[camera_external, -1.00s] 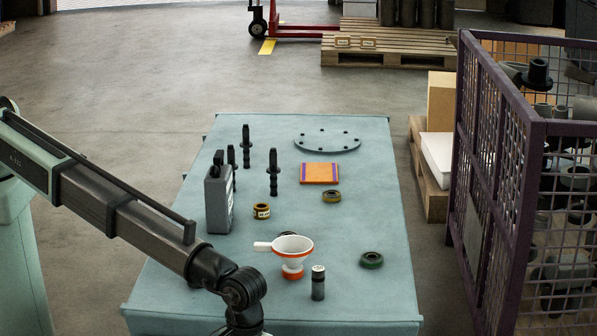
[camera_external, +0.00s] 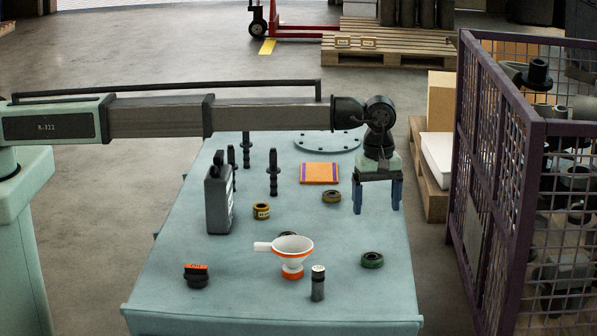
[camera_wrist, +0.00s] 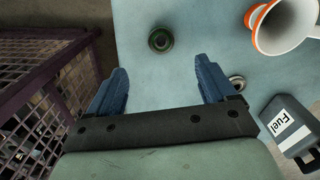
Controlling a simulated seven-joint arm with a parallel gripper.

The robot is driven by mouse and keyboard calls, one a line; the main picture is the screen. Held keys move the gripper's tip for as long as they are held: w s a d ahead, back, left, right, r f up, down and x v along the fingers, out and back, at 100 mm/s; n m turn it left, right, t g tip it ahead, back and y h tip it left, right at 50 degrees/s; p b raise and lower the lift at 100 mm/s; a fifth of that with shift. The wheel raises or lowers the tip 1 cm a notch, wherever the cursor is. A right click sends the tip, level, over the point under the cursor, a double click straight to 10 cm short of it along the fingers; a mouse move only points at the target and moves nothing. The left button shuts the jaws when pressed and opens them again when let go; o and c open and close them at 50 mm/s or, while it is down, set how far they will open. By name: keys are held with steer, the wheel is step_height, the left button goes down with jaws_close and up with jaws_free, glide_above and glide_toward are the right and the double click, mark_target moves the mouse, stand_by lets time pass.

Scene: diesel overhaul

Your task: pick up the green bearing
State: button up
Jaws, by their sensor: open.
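The green bearing (camera_external: 372,260) is a small dark green ring lying flat on the table's right side, toward the front. In the wrist view the green bearing (camera_wrist: 160,40) shows at the top, beyond and roughly between the two fingertips. My gripper (camera_external: 377,208) has blue fingers pointing down, apart and empty. It is above the table, behind the bearing in the external view, and not touching it. In the wrist view my gripper (camera_wrist: 160,68) is also open, with nothing between the fingers.
A white and orange funnel (camera_external: 292,246) and a dark cylinder (camera_external: 318,284) stand left of the bearing. An olive ring (camera_external: 331,196), an orange box (camera_external: 320,173) and a grey jug (camera_external: 218,200) are farther back. A purple mesh cage (camera_external: 490,170) stands right of the table.

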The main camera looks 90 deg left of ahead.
steer(key=a, duration=0.1)
glide_above(373, 256)
step_height(373, 256, down, 8)
steer(key=shift+w+a+f, duration=0.1)
steer(key=shift+d+f, duration=0.2)
steer(key=shift+f, duration=2.45)
steer(key=c, duration=1.3)
steer(key=shift+o, duration=0.2)
